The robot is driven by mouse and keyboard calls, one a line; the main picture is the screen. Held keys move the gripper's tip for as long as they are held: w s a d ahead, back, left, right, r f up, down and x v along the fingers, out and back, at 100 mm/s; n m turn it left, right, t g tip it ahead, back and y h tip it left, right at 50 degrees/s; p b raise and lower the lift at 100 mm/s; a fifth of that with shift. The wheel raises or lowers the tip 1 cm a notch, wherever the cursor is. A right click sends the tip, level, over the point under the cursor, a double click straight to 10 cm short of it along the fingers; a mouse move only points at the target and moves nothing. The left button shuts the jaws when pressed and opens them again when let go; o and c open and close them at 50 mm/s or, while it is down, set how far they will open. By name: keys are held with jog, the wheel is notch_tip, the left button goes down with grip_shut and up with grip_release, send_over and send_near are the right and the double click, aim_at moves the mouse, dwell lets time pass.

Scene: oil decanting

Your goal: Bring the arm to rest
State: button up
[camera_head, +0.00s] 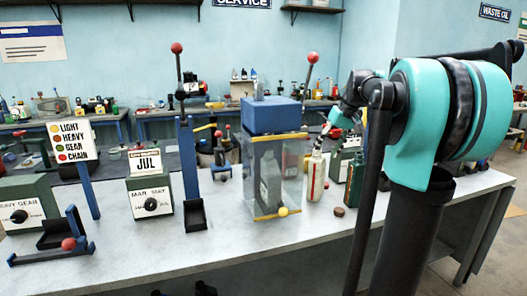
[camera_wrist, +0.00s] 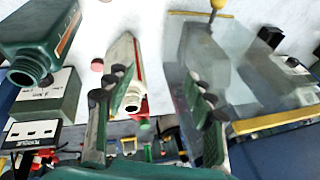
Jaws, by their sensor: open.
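My gripper (camera_head: 330,127) is in the right half of the head view, above and close to a white bottle with red trim (camera_head: 315,180). In the wrist view my gripper (camera_wrist: 152,92) has its two fingers spread wide. The white bottle (camera_wrist: 124,62) shows beyond and between them with its neck uncapped. Nothing is seen held. In the head view the bottle stands upright on the bench; whether a finger touches it I cannot tell. My arm's upper links fill the right side.
A clear case with a blue top (camera_head: 271,117) stands left of the bottle. A green bottle (camera_wrist: 45,40) and a dark box (camera_head: 343,160) are on the right. A reddish-brown cap (camera_head: 339,211) lies on the bench (camera_head: 235,240).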

jog(key=s+a+f+m+h, duration=0.1)
jog(key=s+f, duration=1.2)
jog(key=f, duration=0.2)
jog(key=s+a+f+m+t+h, duration=0.1)
jog(key=s+a+f+h, duration=0.1)
jog(key=s+f, duration=1.2)
notch_tip(320, 180, down, 2)
jog(key=shift+s+a+f+t+h, duration=0.15)
jog(key=shift+s+t+h, duration=0.15)
